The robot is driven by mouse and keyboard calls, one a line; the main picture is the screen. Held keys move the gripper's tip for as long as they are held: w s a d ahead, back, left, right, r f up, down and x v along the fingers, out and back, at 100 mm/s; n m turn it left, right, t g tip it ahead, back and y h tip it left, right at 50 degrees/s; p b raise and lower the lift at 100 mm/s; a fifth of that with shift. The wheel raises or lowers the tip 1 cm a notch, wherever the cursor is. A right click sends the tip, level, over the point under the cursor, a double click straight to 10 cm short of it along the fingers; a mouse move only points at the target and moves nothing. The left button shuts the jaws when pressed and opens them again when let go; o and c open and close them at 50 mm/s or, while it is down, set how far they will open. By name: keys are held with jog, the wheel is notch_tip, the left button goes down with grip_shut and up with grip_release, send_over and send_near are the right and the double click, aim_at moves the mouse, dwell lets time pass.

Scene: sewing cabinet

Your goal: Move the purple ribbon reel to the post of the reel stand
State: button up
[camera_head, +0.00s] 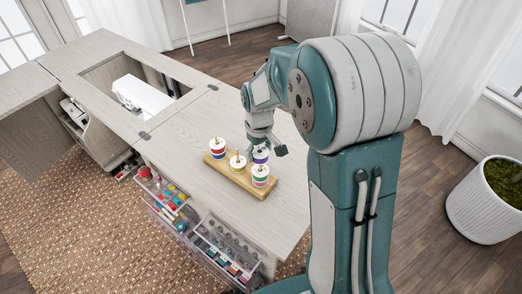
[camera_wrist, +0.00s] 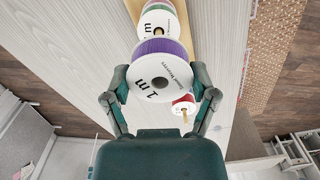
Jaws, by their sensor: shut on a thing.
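The purple ribbon reel (camera_head: 261,156), white-ended with a purple band, is between the fingers of my gripper (camera_head: 264,147). In the wrist view, my gripper (camera_wrist: 161,96) is shut on the purple reel (camera_wrist: 175,48), its white end face towards the camera. The wooden reel stand (camera_head: 222,172) lies on the cabinet top. It bears a red reel (camera_head: 217,147), a pale yellowish reel (camera_head: 238,163) and a green reel (camera_head: 260,176), with post tips showing above them. The purple reel is close behind the green one; its height above the stand and any post beneath it are hidden.
The cabinet top (camera_head: 192,122) is clear around the stand. A white sewing machine (camera_head: 142,95) sits in the opening further left. Clear drawers (camera_head: 228,250) with sewing supplies stand at the near side. A potted plant (camera_head: 487,205) is on the floor at right.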

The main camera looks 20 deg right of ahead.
jog(key=shift+d, duration=0.15)
jog(key=shift+f, duration=0.45)
jog(key=shift+f, duration=1.95)
dwell(0.5)
jog(key=o, duration=0.9)
jog(key=shift+c, duration=0.2)
notch_tip(320, 180, up, 12)
